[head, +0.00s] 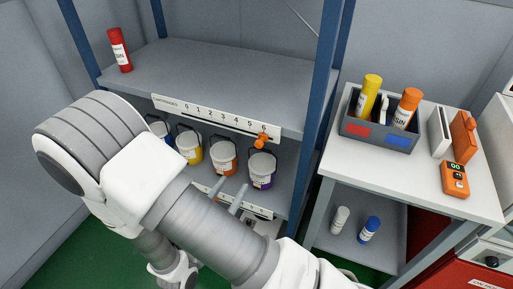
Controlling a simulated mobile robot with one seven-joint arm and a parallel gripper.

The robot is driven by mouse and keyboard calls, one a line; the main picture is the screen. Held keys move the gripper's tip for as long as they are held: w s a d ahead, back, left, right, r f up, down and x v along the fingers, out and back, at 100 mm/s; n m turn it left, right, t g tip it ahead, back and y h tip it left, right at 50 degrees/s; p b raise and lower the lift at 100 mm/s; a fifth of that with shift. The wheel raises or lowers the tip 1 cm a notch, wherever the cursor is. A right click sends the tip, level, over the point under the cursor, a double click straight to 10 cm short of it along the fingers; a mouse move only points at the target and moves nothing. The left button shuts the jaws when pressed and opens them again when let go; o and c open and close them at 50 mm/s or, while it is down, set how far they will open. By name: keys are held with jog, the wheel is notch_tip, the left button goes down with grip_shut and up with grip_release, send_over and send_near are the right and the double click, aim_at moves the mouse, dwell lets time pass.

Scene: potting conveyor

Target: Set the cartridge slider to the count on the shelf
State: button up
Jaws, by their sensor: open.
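The cartridge strip (215,118) runs along the front edge of the upper shelf, with printed numbers from 0 to 6. Its orange slider (262,141) sits at the right end, close to the 6. My gripper (229,196) is mostly hidden behind my arm. Its two grey fingertips show apart, below and left of the slider, not touching it.
Several labelled pots, including an orange one (223,158), stand on the shelf below. Blue posts (324,80) frame the rack. On the right, a side table holds a dark tray (380,136) with yellow and orange cartridges, and an orange device (455,180). Two cartridges stand beneath.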

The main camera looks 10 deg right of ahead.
aim_at(258, 145)
jog(key=x, duration=1.6)
jog(key=shift+w+d+b, duration=0.1)
jog(key=shift+b, duration=0.25)
grip_shut()
dwell(0.5)
